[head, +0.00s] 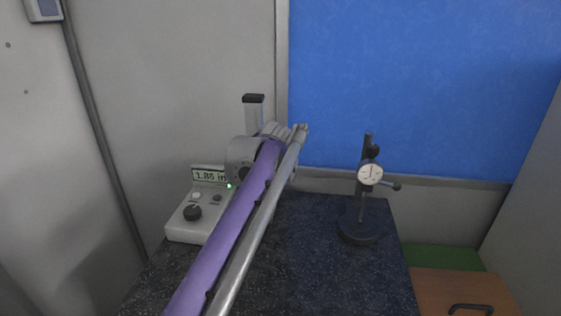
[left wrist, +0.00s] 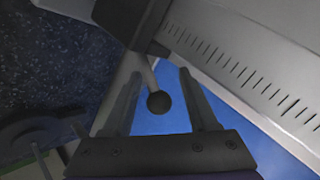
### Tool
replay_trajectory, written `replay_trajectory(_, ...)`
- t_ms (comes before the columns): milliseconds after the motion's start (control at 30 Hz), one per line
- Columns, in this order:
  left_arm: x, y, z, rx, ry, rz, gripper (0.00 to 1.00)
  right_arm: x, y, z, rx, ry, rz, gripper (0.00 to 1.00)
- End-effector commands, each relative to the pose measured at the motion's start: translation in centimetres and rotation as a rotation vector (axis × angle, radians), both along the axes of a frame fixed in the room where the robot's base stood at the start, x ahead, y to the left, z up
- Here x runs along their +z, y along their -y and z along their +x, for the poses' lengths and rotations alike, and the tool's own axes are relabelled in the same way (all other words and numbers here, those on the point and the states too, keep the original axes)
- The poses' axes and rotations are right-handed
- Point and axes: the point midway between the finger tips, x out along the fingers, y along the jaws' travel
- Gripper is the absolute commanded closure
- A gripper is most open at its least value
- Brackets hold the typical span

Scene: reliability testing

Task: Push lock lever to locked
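The lock lever (left wrist: 150,72) shows in the left wrist view as a thin rod with a black ball knob (left wrist: 158,102), coming out of a dark block (left wrist: 128,18). My left gripper (left wrist: 159,75) is open, with one finger on each side of the rod and knob. Gaps show between the knob and both fingers, and it is not gripped. In the head view, my purple left arm covers the lever and the middle of the grey measuring device (head: 187,229); its display (head: 209,176) reads about 1.85 in. My right gripper is not in view.
A dial gauge stand (head: 358,229) stands to the right on the dark speckled table (head: 310,270). A grey column with a black cap (head: 253,99) rises behind my arm. A blue panel (head: 420,80) is on the back wall. The table between arm and stand is clear.

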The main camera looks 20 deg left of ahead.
Motion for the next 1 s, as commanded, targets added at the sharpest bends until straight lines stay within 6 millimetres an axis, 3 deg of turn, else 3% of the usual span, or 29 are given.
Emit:
replay_trajectory(267,0.2,0.1,-0.3,-0.001,0.000,0.001,0.41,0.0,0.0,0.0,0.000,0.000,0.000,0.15)
replay_trajectory(700,5.1,2.6,-5.9,-0.001,-0.001,0.000,0.41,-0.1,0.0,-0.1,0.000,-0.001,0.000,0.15)
replay_trajectory(1000,6.7,3.4,-7.8,0.000,0.000,0.000,0.41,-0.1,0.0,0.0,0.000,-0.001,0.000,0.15)
